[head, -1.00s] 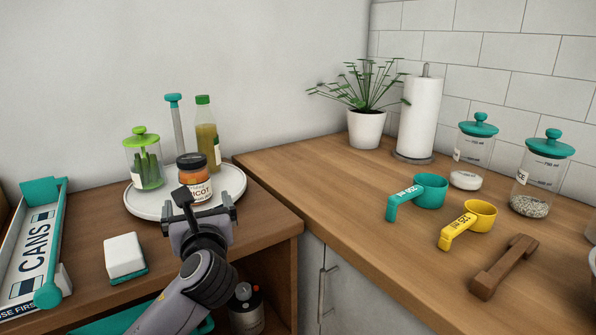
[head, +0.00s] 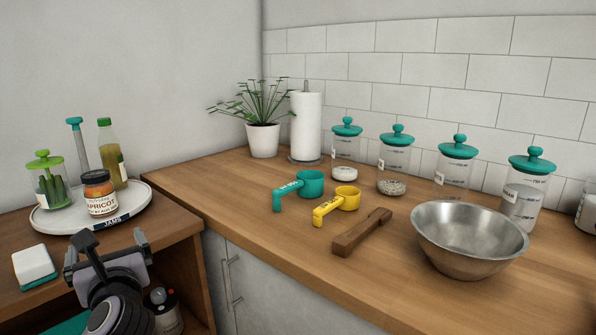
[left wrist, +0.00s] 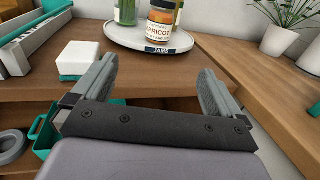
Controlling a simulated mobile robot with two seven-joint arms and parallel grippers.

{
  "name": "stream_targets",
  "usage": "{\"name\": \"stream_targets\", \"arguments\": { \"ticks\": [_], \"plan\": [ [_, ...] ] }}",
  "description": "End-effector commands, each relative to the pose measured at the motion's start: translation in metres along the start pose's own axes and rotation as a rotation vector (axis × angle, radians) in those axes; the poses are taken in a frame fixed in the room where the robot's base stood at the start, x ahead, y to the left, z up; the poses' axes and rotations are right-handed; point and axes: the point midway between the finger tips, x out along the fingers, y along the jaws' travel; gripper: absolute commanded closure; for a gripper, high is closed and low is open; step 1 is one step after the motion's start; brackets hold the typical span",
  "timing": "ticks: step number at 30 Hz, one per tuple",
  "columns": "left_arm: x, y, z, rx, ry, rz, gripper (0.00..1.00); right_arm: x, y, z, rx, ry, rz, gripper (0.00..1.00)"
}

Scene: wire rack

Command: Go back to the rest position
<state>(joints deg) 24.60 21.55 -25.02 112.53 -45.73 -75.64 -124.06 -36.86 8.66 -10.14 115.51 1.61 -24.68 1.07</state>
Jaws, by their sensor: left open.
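My left gripper (head: 108,252) is at the lower left of the head view, in front of the lower wooden shelf unit. In the left wrist view its two fingers (left wrist: 152,88) stand wide apart with nothing between them. The apricot jar (head: 99,193) stands on the white round tray (head: 60,222) labelled JAMS, beyond the gripper and apart from it. In the left wrist view the jar (left wrist: 161,18) is upright near the tray's front edge. My right gripper is in neither view.
A white block (head: 33,264) lies left of the gripper. On the counter to the right are a teal scoop (head: 310,184), a yellow scoop (head: 346,198), a brown wooden piece (head: 362,232), a metal bowl (head: 470,235) and several lidded jars. A bottle (head: 163,310) stands below.

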Motion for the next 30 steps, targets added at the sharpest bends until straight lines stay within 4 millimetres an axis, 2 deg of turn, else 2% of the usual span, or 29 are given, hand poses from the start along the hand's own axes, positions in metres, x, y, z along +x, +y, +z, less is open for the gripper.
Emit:
{"name": "stream_targets", "arguments": {
  "ticks": [1, 8, 11, 16, 20, 24, 30],
  "plan": [
    [0.000, 0.000, 0.000, 0.000, 0.000, 0.000, 0.00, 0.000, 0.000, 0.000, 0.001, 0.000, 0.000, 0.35],
    [-0.028, -0.019, -0.084, -0.420, 0.263, -0.147, 0.00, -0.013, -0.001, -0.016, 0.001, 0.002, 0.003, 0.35],
    [-0.049, -0.024, -0.120, -0.642, 0.405, -0.167, 0.00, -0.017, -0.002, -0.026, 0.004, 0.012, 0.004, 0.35],
    [-0.095, -0.023, -0.177, -1.065, 0.663, -0.114, 0.00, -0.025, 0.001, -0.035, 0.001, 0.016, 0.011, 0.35],
    [-0.136, -0.015, -0.210, -1.403, 0.846, 0.007, 0.00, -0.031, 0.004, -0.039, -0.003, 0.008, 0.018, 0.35],
    [-0.182, -0.001, -0.236, -1.774, 1.009, 0.214, 0.00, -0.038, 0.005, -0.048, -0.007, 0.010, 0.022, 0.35],
    [-0.237, 0.026, -0.256, -2.241, 1.119, 0.572, 0.00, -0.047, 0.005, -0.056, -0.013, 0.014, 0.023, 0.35]
  ]
}}
